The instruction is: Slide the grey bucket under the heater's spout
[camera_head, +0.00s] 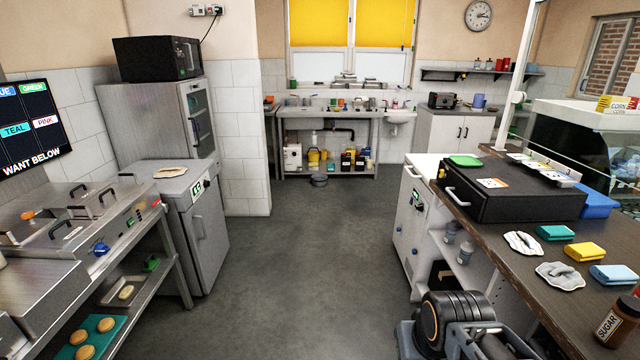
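A small round dark-grey vessel (319,180), likely the grey bucket, stands on the floor at the far end of the aisle. It is in front of the steel sink table. A small white box-like unit (292,157) sits on the lower shelf to its left; it may be the heater, but I cannot make out a spout. Parts of my arm show at the bottom right, far from the vessel. My gripper's fingers do not show.
The grey floor (270,260) is clear down the aisle. A steel fryer counter (85,230) and grey cabinet (185,220) line the left. A dark-topped counter (500,235) lines the right. A yellow bucket (313,156) is on the far lower shelf (340,175).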

